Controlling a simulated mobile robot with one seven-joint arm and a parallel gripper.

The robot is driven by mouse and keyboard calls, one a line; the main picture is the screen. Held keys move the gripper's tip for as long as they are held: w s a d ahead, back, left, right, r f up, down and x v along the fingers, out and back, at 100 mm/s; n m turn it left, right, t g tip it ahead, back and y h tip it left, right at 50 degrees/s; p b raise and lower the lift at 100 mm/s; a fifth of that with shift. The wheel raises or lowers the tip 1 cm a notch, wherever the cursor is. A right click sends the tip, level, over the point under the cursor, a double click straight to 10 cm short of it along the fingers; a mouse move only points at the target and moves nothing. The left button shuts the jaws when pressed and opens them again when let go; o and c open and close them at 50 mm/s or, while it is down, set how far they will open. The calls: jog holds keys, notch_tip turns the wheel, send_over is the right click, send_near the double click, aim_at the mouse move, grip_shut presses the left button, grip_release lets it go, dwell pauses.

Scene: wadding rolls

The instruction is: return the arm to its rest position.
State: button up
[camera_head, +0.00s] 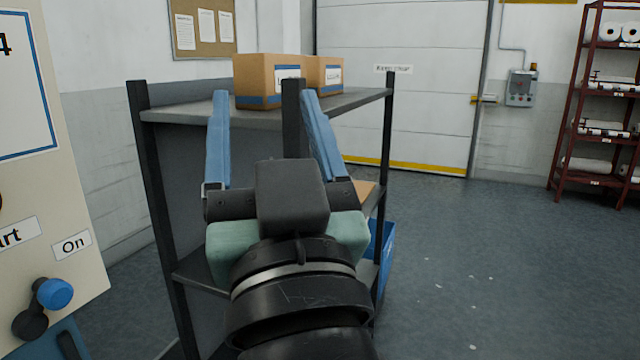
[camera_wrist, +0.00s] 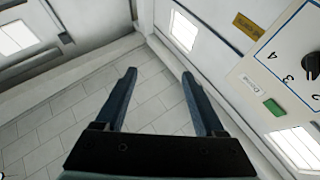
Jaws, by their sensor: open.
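My gripper (camera_head: 268,140) is in the middle of the head view, with its two blue fingers wide apart and nothing between them. The fingers point away from my body, in front of the shelf unit as seen from the head. In the wrist view my gripper (camera_wrist: 160,92) also shows open and empty, against white walls and a tiled surface.
A dark metal shelf unit (camera_head: 180,113) stands ahead, with cardboard boxes (camera_head: 256,78) on top. A control panel (camera_head: 50,180) with a blue-knobbed lever (camera_head: 54,294) is close at left. A red rack (camera_head: 566,130) with rolls stands far right. Floor (camera_head: 480,270) at right is clear.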

jog(key=s+d+r+m+t+h, duration=0.2)
jog(key=s+d+r+t+h, duration=0.2)
jog(key=s+r+h, duration=0.25)
notch_tip(320, 180, up, 15)
jog(key=p, duration=1.4)
jog(key=shift+w+y+p, duration=0.25)
jog(key=shift+y+p, duration=0.1)
jog(key=shift+f, duration=0.1)
